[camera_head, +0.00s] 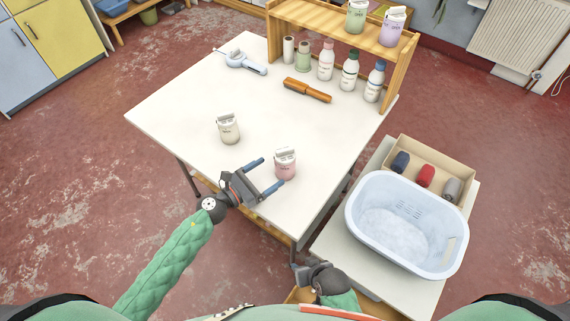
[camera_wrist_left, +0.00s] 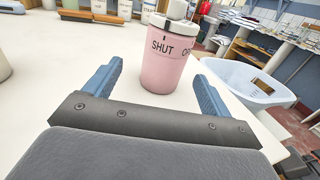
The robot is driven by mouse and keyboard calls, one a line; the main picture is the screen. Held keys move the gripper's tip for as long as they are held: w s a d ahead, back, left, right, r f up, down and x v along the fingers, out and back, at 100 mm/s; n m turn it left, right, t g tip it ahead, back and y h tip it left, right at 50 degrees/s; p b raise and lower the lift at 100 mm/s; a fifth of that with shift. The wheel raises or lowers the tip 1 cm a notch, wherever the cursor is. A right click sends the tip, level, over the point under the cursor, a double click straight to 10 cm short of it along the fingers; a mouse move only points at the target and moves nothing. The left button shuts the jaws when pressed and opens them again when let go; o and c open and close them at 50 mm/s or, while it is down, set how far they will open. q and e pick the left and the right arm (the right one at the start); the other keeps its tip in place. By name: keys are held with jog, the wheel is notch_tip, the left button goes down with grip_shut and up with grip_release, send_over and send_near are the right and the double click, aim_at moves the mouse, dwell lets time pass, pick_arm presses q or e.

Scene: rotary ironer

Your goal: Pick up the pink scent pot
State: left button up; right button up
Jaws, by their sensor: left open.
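The pink scent pot (camera_head: 285,165) stands upright on the white table (camera_head: 200,92), near its front right edge. It has a white lid and also shows in the left wrist view (camera_wrist_left: 165,62), with the word SHUT on its side. My left gripper (camera_head: 268,175) is open, its two blue fingers spread. The pot stands just ahead of the fingers and roughly between them in the left wrist view; I cannot tell whether either finger touches it. My right gripper (camera_head: 308,275) is low at the bottom of the head view, with its jaws mostly hidden.
A cream pot (camera_head: 229,129) stands left of the pink one. A brown-handled tool (camera_head: 307,90), a pale blue device (camera_head: 240,62) and several bottles by a wooden shelf (camera_head: 330,22) are farther back. A white basin (camera_head: 405,225) and a box of rolls (camera_head: 430,150) sit right.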

aim_at(277, 169)
pick_arm(q)
jog(key=shift+x, duration=1)
jog(key=x, duration=0.3)
jog(key=shift+d+r, duration=0.2)
jog(key=shift+d, duration=0.3)
jog(key=shift+w+d, duration=0.4)
jog(key=shift+d, duration=0.1)
jog(key=c, duration=1.1)
